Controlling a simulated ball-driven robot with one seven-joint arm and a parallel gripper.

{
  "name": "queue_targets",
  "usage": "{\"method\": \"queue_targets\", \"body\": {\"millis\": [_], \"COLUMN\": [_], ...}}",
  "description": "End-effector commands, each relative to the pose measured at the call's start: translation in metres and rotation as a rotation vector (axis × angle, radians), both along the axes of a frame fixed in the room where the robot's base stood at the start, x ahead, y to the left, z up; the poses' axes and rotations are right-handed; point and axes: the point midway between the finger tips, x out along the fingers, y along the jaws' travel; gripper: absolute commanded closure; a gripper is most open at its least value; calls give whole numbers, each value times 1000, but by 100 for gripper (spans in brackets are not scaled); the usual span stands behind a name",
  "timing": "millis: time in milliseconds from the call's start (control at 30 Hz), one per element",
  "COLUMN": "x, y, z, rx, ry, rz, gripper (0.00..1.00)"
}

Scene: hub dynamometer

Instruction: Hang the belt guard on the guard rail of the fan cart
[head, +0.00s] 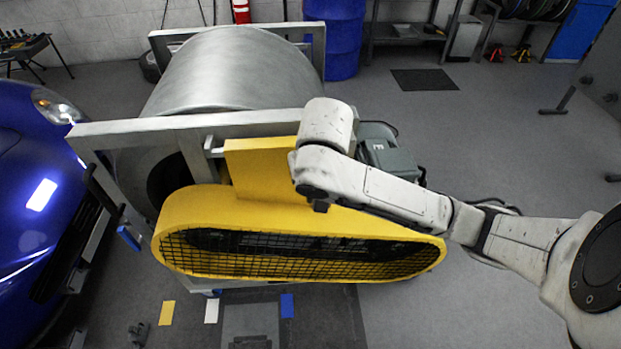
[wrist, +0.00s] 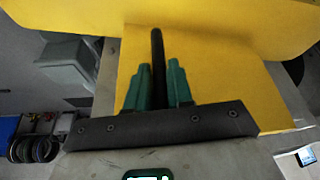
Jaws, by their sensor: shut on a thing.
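The belt guard (head: 300,243) is a long yellow housing with rounded ends, black mesh on its near face and a flat yellow plate rising from its top. It lies across the middle of the head view, in front of the big roller. In the wrist view its yellow surface (wrist: 215,65) fills much of the upper half. My gripper (wrist: 158,68) has green fingers closed on a thin black bar in front of that surface. My wrist hides the grip in the head view. I cannot tell whether the guard touches the frame behind it. I cannot make out the fan cart or its rail.
A metal roller (head: 235,75) in a steel frame (head: 190,125) stands behind the guard. A grey-green motor (head: 390,155) is beside my arm. A blue car (head: 40,190) is close on the left. Open floor (head: 500,130) lies right; a blue drum (head: 335,40) stands behind.

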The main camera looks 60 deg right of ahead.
Motion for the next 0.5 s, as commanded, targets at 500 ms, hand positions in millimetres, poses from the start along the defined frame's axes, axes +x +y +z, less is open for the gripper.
{"method": "queue_targets", "body": {"millis": [500], "x": [0], "y": [0], "z": [0], "rx": [-2], "ry": [-3], "rz": [-1], "gripper": [70]}}
